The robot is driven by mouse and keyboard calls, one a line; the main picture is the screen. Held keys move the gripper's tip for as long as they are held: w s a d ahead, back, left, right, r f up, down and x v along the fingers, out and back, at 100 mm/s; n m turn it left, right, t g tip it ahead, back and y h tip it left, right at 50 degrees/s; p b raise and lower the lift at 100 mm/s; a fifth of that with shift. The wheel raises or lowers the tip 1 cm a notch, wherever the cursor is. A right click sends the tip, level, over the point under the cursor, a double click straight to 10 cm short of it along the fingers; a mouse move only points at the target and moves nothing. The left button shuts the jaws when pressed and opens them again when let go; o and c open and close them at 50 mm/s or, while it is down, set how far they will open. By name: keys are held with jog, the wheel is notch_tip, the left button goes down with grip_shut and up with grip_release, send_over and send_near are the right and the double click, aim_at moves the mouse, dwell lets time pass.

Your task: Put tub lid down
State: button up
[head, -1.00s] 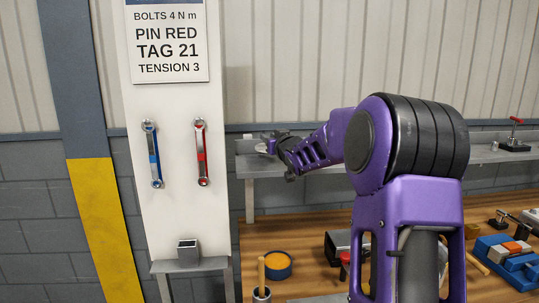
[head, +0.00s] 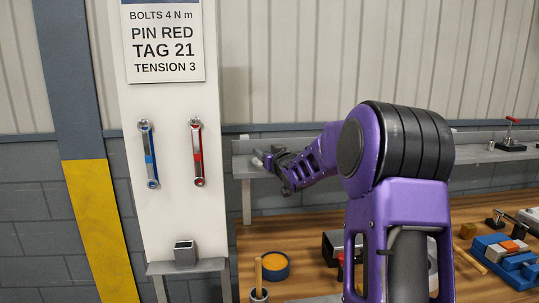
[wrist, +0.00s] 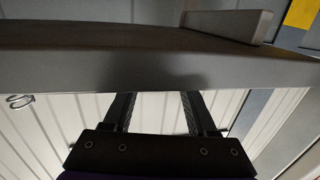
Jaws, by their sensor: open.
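My gripper (head: 264,160) is at the left end of the grey wall shelf (head: 243,171) in the head view. In the wrist view my gripper (wrist: 160,100) has its two dark fingers wide apart, with nothing seen between them. Their tips run up to the front edge of the shelf (wrist: 160,72), which hides what lies beyond. I cannot make out the tub lid in either view; a small pale patch at the fingertips is too small to tell.
A white board (head: 170,95) holds a blue wrench (head: 149,157) and a red wrench (head: 197,155). A grey box-shaped holder (head: 185,252) stands below them. A blue fixture (head: 490,252) is on the bench (head: 310,265) at right. A red-handled clamp (head: 510,138) sits on the shelf's right.

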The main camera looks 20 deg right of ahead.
jog(key=s, duration=1.2)
jog(key=shift+r, duration=0.3)
jog(key=shift+w, duration=0.1)
